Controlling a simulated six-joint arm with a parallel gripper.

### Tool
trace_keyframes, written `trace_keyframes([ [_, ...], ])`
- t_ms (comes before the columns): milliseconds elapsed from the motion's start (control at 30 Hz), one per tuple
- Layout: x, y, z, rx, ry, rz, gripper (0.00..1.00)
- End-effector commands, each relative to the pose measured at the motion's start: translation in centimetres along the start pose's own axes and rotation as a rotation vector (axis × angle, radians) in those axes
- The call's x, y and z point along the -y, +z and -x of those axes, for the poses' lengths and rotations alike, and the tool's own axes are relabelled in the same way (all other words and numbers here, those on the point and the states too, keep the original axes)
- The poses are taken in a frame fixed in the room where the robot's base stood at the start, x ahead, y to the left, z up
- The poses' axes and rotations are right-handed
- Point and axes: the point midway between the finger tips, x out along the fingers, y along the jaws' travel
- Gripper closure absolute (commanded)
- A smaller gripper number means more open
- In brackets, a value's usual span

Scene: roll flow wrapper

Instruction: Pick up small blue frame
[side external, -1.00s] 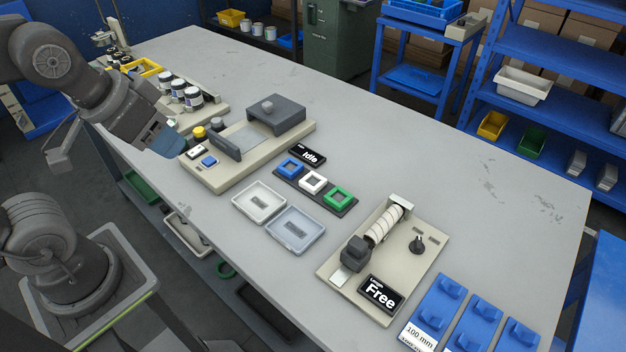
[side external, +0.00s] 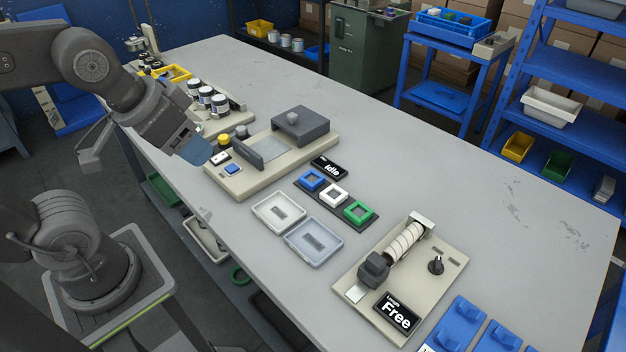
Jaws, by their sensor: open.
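The small blue frame (side external: 301,180) is a square ring with an open middle. It lies in the left end of a dark three-place holder (side external: 341,210) on the grey table, beside a white frame (side external: 333,194) and a green frame (side external: 366,208). My gripper (side external: 197,152) is open and at the left, above the table's near edge, by the left end of the beige sealing machine. It is well apart from the blue frame. Its fingers are seen at an angle, and the gap between them is hard to make out.
The beige machine (side external: 229,187) with a dark upright plate stands between my gripper and the frames. A white tray (side external: 259,222) and a grey tray (side external: 298,250) lie in front of the holder. A roll fixture (side external: 432,262) stands at right. The table's far middle is clear.

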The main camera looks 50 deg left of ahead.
Motion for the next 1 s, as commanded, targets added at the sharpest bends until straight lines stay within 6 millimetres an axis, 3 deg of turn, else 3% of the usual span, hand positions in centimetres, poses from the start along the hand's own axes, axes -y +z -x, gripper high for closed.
trace_keyframes([
  [167,0.0,0.0,0.0,0.0,0.0,0.0,0.32],
  [467,0.1,-0.6,-0.1,0.008,-0.001,-0.023,0.32],
  [567,0.2,-2.2,-0.4,0.037,-0.002,-0.099,0.32],
  [767,0.9,-8.1,-3.0,0.14,0.017,-0.397,0.32],
  [1000,2.2,-14.6,-9.3,0.256,0.092,-0.787,0.32],
])
